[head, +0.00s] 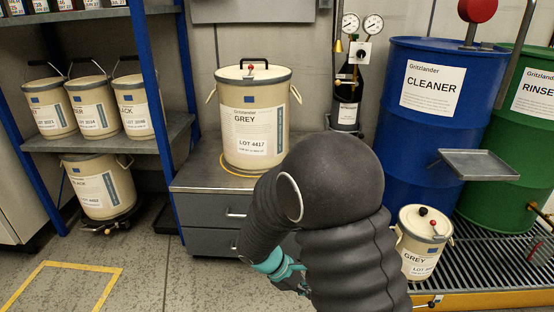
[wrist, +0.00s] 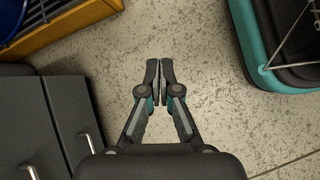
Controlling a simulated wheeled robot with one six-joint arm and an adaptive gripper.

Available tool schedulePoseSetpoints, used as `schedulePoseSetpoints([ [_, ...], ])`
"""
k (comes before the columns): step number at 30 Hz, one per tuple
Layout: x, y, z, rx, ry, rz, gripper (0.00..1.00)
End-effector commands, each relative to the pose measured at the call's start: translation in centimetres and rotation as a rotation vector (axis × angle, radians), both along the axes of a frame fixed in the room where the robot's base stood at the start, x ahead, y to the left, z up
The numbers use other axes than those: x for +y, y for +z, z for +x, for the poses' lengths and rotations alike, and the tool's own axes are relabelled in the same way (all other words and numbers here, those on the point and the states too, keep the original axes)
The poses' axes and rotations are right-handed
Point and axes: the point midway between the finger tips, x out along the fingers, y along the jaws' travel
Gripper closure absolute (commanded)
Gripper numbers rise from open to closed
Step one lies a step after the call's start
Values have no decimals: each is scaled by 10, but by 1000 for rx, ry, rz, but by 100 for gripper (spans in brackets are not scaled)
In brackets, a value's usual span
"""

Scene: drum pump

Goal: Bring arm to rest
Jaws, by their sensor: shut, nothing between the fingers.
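My gripper (wrist: 159,80) shows in the wrist view with its two fingers together and nothing between them, over bare speckled floor. In the head view my arm is folded in front of the drawer cabinet and bends down to the left. My gripper (head: 297,282) is low there, partly hidden behind my own arm.
A cream GREY drum (head: 255,118) stands on the grey drawer cabinet (head: 205,185). Shelves with pails (head: 90,106) are at left. Floor in front is clear.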

Motion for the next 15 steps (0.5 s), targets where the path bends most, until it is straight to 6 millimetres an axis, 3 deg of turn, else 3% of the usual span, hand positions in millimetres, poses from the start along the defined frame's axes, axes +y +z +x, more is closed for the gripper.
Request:
schedulePoseSetpoints([
  [3,-6,32,-21,-79,-179,102,100],
  [15,-16,117,-80,-299,-676,418,100],
])
